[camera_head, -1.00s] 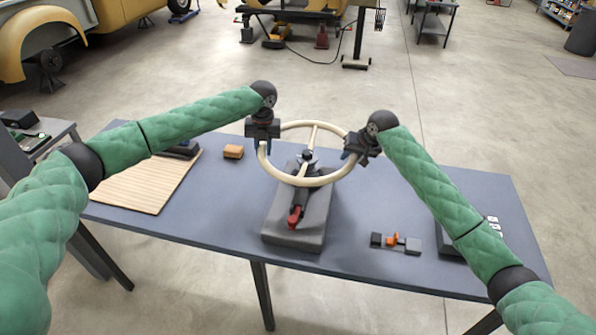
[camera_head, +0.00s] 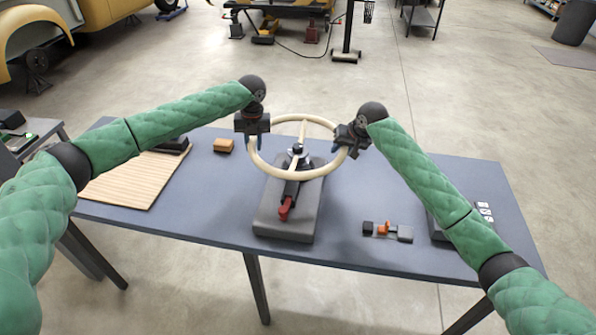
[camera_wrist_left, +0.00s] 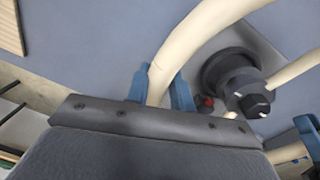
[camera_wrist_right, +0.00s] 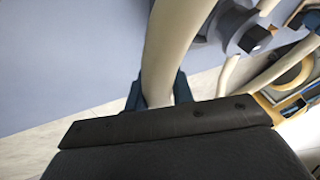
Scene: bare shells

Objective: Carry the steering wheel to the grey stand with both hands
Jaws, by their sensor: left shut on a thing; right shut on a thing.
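The cream steering wheel (camera_head: 290,174) is over the grey stand (camera_head: 285,222) near the middle of the table in the head view. Its dark hub (camera_head: 297,150) is above the back part of the stand; I cannot tell whether the wheel touches it. My left gripper (camera_head: 252,138) is shut on the wheel's left rim, and the rim runs between its blue fingers in the left wrist view (camera_wrist_left: 160,92). My right gripper (camera_head: 345,145) is shut on the right rim, also seen in the right wrist view (camera_wrist_right: 158,92). A red-handled part (camera_head: 285,208) lies on the stand.
The blue-grey table (camera_head: 210,210) holds a slatted wooden board (camera_head: 130,182) at left and a tan block (camera_head: 223,145) behind. A small dark and orange item (camera_head: 386,230) lies right of the stand. Bare table lies between board and stand.

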